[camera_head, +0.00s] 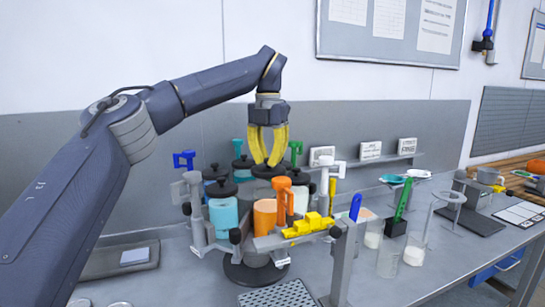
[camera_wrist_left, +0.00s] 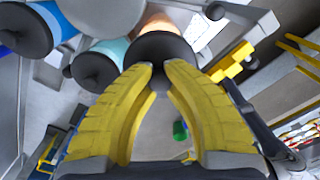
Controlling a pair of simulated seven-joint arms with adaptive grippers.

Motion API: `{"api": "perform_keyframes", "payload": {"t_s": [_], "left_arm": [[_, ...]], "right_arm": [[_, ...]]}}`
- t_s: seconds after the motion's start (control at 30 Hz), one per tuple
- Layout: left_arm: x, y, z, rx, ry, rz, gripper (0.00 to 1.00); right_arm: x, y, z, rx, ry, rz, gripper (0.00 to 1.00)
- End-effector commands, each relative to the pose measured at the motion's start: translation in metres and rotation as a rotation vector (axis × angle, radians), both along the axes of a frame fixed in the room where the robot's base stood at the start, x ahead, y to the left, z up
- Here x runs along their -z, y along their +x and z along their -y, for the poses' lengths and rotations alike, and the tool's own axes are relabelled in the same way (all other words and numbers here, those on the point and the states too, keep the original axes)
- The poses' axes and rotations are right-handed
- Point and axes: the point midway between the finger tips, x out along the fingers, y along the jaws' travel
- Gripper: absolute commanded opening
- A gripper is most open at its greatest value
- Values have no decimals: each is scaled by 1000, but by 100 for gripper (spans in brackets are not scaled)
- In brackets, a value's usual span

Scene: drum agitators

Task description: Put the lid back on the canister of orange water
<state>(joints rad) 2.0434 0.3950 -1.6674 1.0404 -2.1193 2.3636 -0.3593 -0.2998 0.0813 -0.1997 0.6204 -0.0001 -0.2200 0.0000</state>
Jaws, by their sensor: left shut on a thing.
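The canister of orange water (camera_head: 265,218) stands upright in the front of a round rack, its top showing without a lid in the head view. My left gripper (camera_head: 268,163) points down above the rack. Its yellow fingers are shut on the knob of a dark round lid (camera_head: 262,171). The lid appears higher than the orange canister's rim, with a gap between them in the head view. In the left wrist view the lid (camera_wrist_left: 160,47) sits at the fingertips (camera_wrist_left: 160,72) and covers most of the orange canister (camera_wrist_left: 157,20). My right gripper is not in view.
A lidded cyan canister (camera_head: 223,214) stands just left of the orange one, with more dark-lidded canisters around the rack. Orange (camera_head: 283,195), blue (camera_head: 184,160) and green clamps rise close by. Yellow blocks (camera_head: 308,224) and glass beakers (camera_head: 388,256) are to the right.

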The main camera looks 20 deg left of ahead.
Motion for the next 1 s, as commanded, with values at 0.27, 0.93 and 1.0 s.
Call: {"api": "perform_keyframes", "payload": {"t_s": [0.27,0.93,1.0], "left_arm": [[22,0,0,2,-1,-2,0],[58,0,0,0,1,0,0],[59,0,0,1,0,1,0]], "right_arm": [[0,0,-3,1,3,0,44],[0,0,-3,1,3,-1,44],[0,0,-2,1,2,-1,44]]}}
